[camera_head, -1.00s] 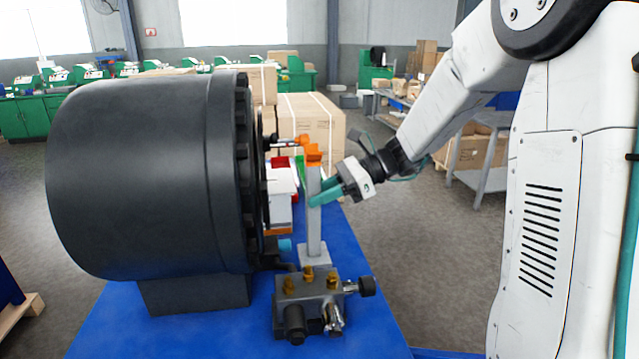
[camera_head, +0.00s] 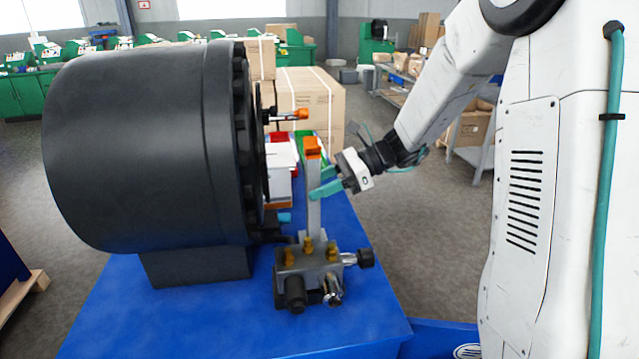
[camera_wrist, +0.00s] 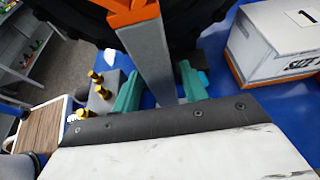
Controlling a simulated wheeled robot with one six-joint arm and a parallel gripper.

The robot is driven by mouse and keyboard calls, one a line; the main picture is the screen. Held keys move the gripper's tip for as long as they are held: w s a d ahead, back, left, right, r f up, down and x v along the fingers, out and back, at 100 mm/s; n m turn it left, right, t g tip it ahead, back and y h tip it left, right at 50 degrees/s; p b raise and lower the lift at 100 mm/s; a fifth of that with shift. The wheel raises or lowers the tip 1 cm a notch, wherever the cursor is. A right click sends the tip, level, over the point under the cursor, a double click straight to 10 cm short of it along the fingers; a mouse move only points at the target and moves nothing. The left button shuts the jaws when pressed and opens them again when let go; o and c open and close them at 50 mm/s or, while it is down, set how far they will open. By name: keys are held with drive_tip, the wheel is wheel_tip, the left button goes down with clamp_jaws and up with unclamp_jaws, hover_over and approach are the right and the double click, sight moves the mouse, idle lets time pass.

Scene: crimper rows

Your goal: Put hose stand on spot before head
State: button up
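The hose stand is a grey upright post with an orange fork on top (camera_head: 313,150); it also shows in the wrist view (camera_wrist: 150,50). It stands upright to the right of the crimper's big black head (camera_head: 140,150). My gripper (camera_head: 325,185) has its teal fingers on either side of the post, below the fork. In the wrist view my gripper (camera_wrist: 160,90) appears closed on it. The stand's foot is partly hidden behind a grey block with brass fittings (camera_head: 310,265). The spot itself is not visible.
A blue table (camera_head: 180,325) carries the crimper. An orange-tipped rod (camera_head: 300,113) juts from the head close to the fork. A white labelled box (camera_wrist: 275,40) and cardboard boxes (camera_head: 310,95) stand behind. The table's front is clear.

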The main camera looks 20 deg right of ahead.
drive_tip(key=shift+r, duration=0.1)
drive_tip(key=v, duration=1.2)
drive_tip(key=s+a+r+n+g+h, duration=0.1)
drive_tip(key=s+a+n+g+h, duration=0.15)
drive_tip(key=s+a+n, duration=0.4)
drive_tip(key=s+a+r+n+g+h, duration=0.1)
drive_tip(key=s+a+n+h, duration=0.25)
drive_tip(key=s, duration=0.55)
drive_tip(key=s+d+f+n+t+h, duration=0.1)
drive_tip(key=s+d+n+t+h, duration=0.1)
drive_tip(key=s+n+h, duration=0.5)
drive_tip(key=shift+s+f+n, duration=0.35)
drive_tip(key=shift+s+n, duration=1.25)
drive_tip(key=shift+s, duration=1.1)
drive_tip(key=shift+d, duration=0.1)
